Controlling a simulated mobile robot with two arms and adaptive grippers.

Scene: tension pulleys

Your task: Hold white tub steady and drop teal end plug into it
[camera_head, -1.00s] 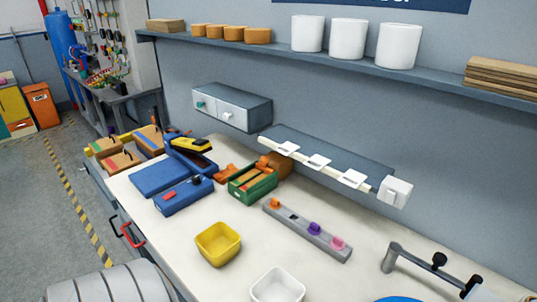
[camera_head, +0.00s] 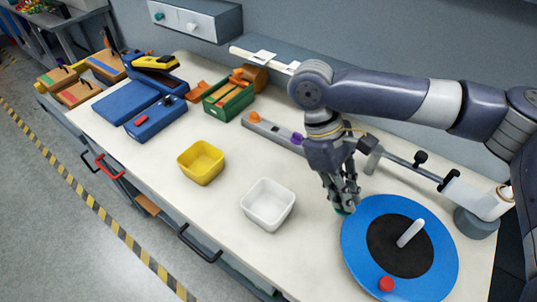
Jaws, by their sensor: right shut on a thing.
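The white tub (camera_head: 251,221) stands upright on the bench near its front edge, and its visible inside is empty. My right gripper (camera_head: 344,204) points down to the right of the tub, just beside the blue disc. It is shut on the teal end plug (camera_head: 346,211). Only a small part of the plug shows below the fingers. The gripper and the tub are apart. My left gripper is not in view, and nothing touches the tub.
A yellow tub (camera_head: 201,164) stands left of the white tub. A blue disc (camera_head: 434,262) with a black centre, white peg and red knob lies at the right. A grey strip (camera_head: 270,130) with coloured plugs lies behind, partly hidden by my arm. Bare bench surrounds the white tub.

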